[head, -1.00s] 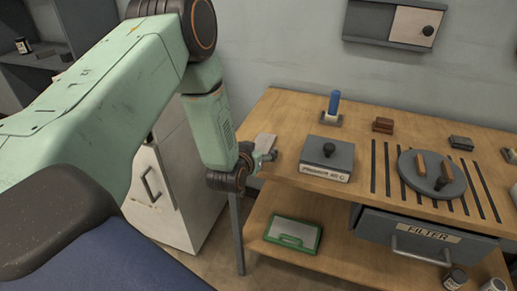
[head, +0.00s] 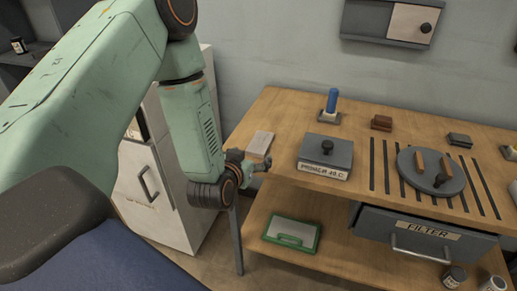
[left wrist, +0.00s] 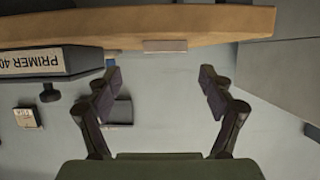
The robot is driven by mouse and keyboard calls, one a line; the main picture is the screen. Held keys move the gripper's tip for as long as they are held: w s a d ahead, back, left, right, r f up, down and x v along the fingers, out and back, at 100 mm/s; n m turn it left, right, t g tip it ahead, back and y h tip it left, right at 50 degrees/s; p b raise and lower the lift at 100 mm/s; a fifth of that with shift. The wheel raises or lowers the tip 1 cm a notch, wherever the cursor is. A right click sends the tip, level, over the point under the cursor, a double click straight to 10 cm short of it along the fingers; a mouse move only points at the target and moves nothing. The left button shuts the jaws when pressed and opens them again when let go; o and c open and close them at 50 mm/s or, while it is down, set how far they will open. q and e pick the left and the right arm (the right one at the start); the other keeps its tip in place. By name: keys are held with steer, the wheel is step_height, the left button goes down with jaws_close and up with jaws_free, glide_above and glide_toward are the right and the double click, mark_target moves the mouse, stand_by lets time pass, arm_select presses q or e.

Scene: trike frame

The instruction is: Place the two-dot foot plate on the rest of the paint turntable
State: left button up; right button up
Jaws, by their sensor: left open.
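A thin pale plate (head: 260,143) lies flat at the left end of the wooden bench; no dots can be made out on it. In the left wrist view a thin plate edge (left wrist: 165,46) shows at the bench edge, between and beyond my fingers. My left gripper (head: 262,164) is at the bench's left front corner, just in front of the plate and apart from it. Its fingers (left wrist: 159,82) are spread and empty. The grey round turntable (head: 418,186) stands on the bench at the right, with brown upright pieces and a dark knob on it. My right gripper is out of view.
A grey box labelled PRIMER (head: 312,150) stands right of the plate. A blue-handled tool (head: 332,101), brown blocks (head: 381,122) and a dark block (head: 460,140) stand behind. Dark slots run beside the turntable. A FILTER drawer (head: 385,225) and lower shelf with a green-framed tray (head: 291,245) are below.

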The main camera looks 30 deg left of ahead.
mark_target(259, 145)
arm_select(q)
steer(key=x, duration=0.4)
steer(key=a+b+x, duration=0.1)
steer(key=x, duration=0.1)
steer(key=shift+w+r, duration=0.15)
steer(key=shift+w, duration=0.5)
steer(key=shift+c, duration=0.3)
steer(key=c, duration=1.6)
steer(key=shift+o, duration=0.2)
step_height(259, 145, up, 10)
steer(key=p, duration=0.2)
steer(key=shift+p, duration=0.35)
